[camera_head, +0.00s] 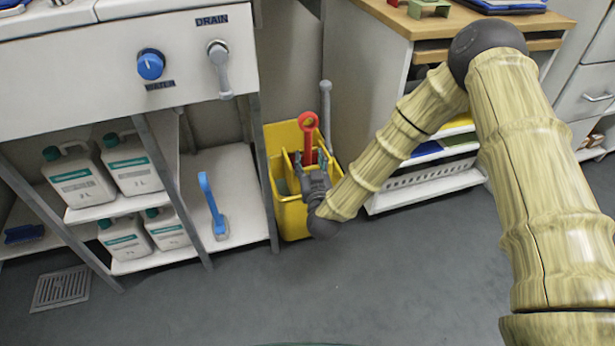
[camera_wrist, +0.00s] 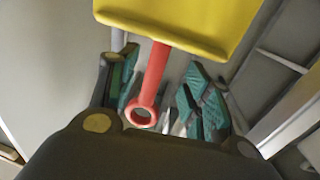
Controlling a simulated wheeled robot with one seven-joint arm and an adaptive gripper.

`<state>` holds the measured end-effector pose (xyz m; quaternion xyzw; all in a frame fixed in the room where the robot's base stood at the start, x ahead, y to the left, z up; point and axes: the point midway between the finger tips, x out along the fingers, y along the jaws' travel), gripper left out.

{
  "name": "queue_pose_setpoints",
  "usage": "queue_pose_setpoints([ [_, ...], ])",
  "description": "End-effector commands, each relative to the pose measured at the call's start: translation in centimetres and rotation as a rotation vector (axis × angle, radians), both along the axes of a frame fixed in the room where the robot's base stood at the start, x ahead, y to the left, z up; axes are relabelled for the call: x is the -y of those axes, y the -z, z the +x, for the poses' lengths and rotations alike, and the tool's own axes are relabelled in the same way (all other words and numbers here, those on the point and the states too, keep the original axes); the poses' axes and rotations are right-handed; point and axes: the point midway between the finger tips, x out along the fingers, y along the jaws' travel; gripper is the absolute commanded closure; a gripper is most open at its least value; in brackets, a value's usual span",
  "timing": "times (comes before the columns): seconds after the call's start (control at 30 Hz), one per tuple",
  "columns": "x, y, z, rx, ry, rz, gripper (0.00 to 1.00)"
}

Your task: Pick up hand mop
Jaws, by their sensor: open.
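A red handle with a ring at its end (camera_head: 307,124), which I take for the hand mop, stands upright in a yellow bucket (camera_head: 292,214). Its lower end is hidden inside the bucket. My gripper (camera_head: 313,161) is open at the bucket's top, in front of the handle. In the wrist view the red handle (camera_wrist: 154,72) lies between the open teal-padded fingers of my gripper (camera_wrist: 163,82), with the ring nearer the palm. I cannot tell whether a finger touches it. Yellow bucket plastic (camera_wrist: 180,22) shows beyond the fingertips.
The bucket stands between a sink unit with a leg (camera_head: 262,165) and a wooden-topped cabinet (camera_head: 362,75). A blue-handled brush (camera_head: 212,205) and white jugs (camera_head: 78,178) are on shelves at left. The floor in front is clear.

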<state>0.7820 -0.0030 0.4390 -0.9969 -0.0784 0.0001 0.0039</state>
Motion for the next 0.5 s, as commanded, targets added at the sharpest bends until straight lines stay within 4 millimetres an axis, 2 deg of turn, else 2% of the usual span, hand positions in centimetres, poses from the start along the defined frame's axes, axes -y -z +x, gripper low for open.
queue_pose_setpoints([
  [0.23,0.0,0.2,1.4,0.000,0.002,0.001,0.51],
  [0.5,-0.4,0.1,4.7,0.002,0.002,0.001,0.51],
])
